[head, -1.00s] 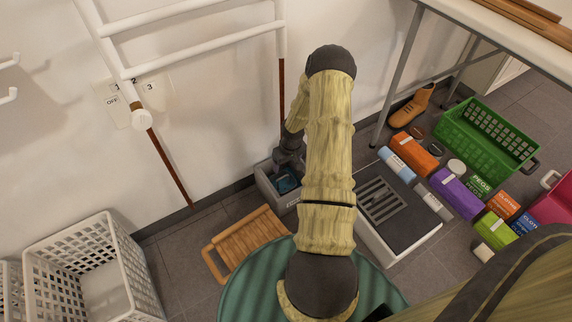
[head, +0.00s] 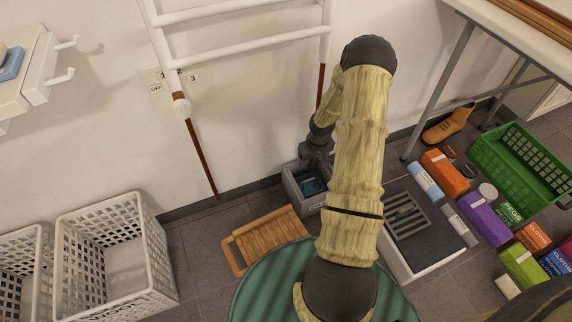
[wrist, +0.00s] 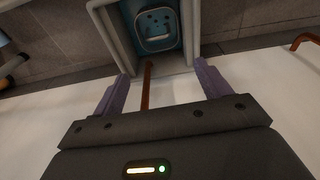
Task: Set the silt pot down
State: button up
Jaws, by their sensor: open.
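The silt pot appears to be the blue piece with small dark holes (wrist: 156,22) in the wrist view. It sits inside a grey open-topped box (wrist: 112,38), and in the head view its blue (head: 313,185) shows inside the same box (head: 291,189) on the floor by the wall. My gripper (wrist: 160,85) is open, with a purple finger on each side and nothing held between them. The fingertips point toward the box and are apart from the pot. In the head view my gripper (head: 316,153) is just above the box, with its fingers hard to make out.
A floor unit with a slotted grate (head: 405,214) stands right of the box. A wooden slatted piece (head: 268,236) lies left of it. Brown posts (head: 202,160) run along the wall. White baskets (head: 150,290) stand at left; a green crate (head: 515,165) and several packages are at right.

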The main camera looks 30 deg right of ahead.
jog(key=s+a+r, duration=0.2)
jog(key=a+r, duration=0.4)
jog(key=r, duration=0.3)
jog(key=s+a+r, duration=0.2)
jog(key=a+r, duration=0.5)
jog(key=r, duration=0.2)
jog(key=s+a+r+t, duration=0.1)
jog(key=s+a+r, duration=0.8)
jog(key=s+a, duration=0.1)
jog(key=shift+s+r, duration=0.15)
jog(key=shift+s, duration=0.5)
jog(key=shift+a+r, duration=0.1)
